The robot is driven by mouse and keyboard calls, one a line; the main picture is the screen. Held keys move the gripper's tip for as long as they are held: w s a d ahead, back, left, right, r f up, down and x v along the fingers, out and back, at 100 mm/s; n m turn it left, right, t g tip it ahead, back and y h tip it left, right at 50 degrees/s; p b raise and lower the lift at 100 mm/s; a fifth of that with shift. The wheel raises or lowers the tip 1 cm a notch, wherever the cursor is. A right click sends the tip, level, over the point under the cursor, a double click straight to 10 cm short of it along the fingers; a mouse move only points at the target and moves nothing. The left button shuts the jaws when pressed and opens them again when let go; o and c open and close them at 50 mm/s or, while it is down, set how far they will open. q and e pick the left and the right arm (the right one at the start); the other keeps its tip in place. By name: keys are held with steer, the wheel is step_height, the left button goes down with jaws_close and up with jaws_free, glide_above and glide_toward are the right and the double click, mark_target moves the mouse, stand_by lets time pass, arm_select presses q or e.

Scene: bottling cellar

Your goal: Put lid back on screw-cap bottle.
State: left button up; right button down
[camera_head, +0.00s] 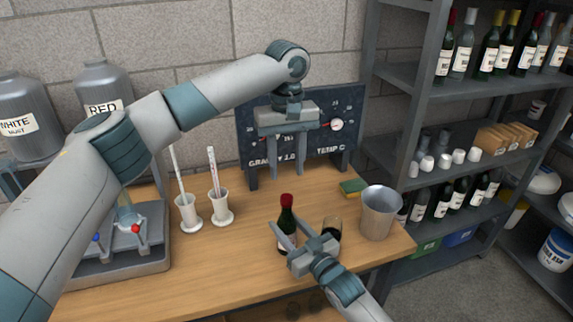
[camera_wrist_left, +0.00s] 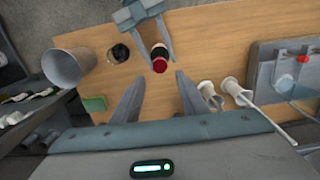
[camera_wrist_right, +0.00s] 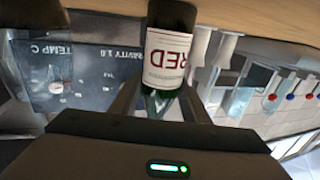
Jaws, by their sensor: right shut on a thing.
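The dark wine bottle (camera_head: 287,218) stands upright on the bench, its white label reading RED in the right wrist view (camera_wrist_right: 168,52). A red lid (camera_head: 287,199) sits at the top of its neck; whether it is screwed tight I cannot tell. It also shows from above in the left wrist view (camera_wrist_left: 159,65). My right gripper (camera_head: 286,226) is shut on the bottle's body, one finger on each side. My left gripper (camera_head: 292,172) is open and empty, fingers pointing down, higher than the bottle and apart from the lid. No separate loose lid shows.
A dark-topped small jar or glass (camera_head: 332,228) stands just right of the bottle, near a metal bucket (camera_head: 379,213). A green and yellow sponge (camera_head: 353,188) lies behind. Two white cylinders with rods (camera_head: 188,213) stand left. A gauge board (camera_head: 345,135) stands at the back.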

mark_target(286, 197)
arm_select(q)
steer(key=shift+f, duration=0.1)
stand_by(0.4)
steer(key=shift+f, duration=3.95)
steer(key=shift+c, duration=0.6)
jaws_close()
